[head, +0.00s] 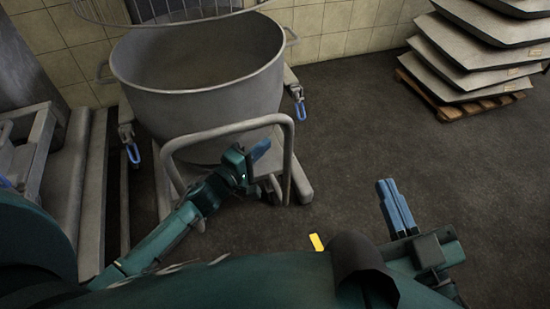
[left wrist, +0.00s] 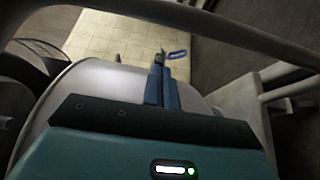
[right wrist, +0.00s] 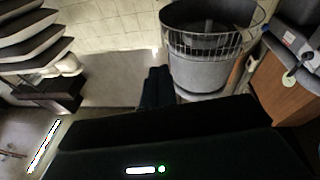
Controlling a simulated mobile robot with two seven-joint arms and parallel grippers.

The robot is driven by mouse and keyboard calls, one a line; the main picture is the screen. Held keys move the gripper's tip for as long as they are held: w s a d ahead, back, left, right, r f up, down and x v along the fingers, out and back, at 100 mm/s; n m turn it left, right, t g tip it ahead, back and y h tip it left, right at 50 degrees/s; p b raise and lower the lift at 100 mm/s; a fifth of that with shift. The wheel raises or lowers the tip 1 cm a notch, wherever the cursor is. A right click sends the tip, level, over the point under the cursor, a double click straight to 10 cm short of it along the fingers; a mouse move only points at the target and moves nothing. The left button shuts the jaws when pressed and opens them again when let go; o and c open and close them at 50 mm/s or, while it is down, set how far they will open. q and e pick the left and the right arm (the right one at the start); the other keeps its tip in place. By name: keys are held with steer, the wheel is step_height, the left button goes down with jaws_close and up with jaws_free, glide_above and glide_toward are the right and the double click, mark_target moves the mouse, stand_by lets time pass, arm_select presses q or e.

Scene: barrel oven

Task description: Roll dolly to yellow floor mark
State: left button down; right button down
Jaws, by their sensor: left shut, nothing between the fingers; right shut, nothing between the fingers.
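The dolly (head: 300,184) carries a large grey metal bowl (head: 200,85) and has a grey tubular handle (head: 230,127) on its near side. The yellow floor mark (head: 316,242) lies on the dark floor, nearer to me and right of the dolly. My left gripper (head: 259,150) is shut and empty. In the head view it appears inside the handle's loop, below the top bar; contact cannot be told. In the left wrist view (left wrist: 160,85) the bar crosses above its fingertips. My right gripper (head: 392,195) is shut and empty over the floor, right of the mark.
Stacked grey trays (head: 470,60) stand on a wooden pallet (head: 480,107) at the back right. A metal frame (head: 70,200) is close on the dolly's left. A tiled wall (head: 335,30) is behind the bowl. The floor right of the dolly is clear.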

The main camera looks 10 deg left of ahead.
arm_select(q)
steer(key=d, duration=0.2)
steer(key=s+d+b, duration=0.1)
steer(key=shift+s+d, duration=0.1)
steer(key=shift+d, duration=0.25)
arm_select(e)
steer(key=shift+w+r+n+t+y, duration=0.3)
steer(key=shift+r+n+t+y, duration=0.1)
steer(key=shift+r, duration=0.3)
steer(key=shift+s+d, duration=0.1)
